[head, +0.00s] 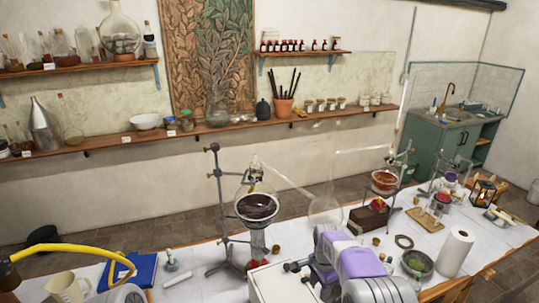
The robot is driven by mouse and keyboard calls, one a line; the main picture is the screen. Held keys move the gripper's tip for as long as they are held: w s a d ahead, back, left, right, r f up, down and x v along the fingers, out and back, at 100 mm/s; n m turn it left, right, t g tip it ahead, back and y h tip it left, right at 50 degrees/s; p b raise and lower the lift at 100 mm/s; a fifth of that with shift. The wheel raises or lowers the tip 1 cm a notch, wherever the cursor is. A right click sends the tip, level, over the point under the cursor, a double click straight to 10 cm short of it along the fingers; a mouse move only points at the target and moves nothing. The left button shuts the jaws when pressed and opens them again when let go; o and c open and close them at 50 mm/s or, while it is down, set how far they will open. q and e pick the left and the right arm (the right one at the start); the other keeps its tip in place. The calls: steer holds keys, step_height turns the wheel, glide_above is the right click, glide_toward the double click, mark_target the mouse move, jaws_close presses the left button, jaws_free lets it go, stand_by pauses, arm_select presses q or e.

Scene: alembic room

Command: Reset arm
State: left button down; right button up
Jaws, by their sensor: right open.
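My right arm comes in from the bottom right, white with purple panels. My right gripper (302,273) is over the white box near the front of the table, its dark fingers apart and nothing visible between them. Whether it touches the box cannot be told. My left gripper does not show.
The cloth-covered table (205,257) holds a round flask of dark liquid (257,206) on a stand, just behind my right gripper. A white box (270,285) is under the gripper. A paper towel roll (455,252) and bowl (417,263) stand right. A blue book (128,272) lies left.

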step_height(320, 180, down, 14)
steer(key=s+n+b, duration=0.1)
steer(key=n+b, duration=0.1)
steer(key=b, duration=0.1)
steer(key=s+f+n+y+b, duration=0.1)
steer(key=s+f+n+b, duration=0.1)
steer(key=s+f+b, duration=0.5)
steer(key=s+f+n+y, duration=0.15)
steer(key=s+f, duration=0.35)
steer(key=f, duration=0.5)
arm_select(q)
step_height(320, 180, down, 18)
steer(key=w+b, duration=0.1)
steer(key=b, duration=0.6)
arm_select(e)
steer(key=s+a+f+n, duration=0.2)
steer(key=s+f, duration=0.2)
steer(key=s, duration=0.3)
steer(key=s+a+f+n+y, duration=0.1)
steer(key=s+a+f+n, duration=0.2)
steer(key=s+f, duration=0.2)
steer(key=shift+s+a+f, duration=0.3)
steer(key=shift+s, duration=0.75)
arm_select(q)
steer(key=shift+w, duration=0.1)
arm_select(e)
steer(key=shift+y, duration=0.25)
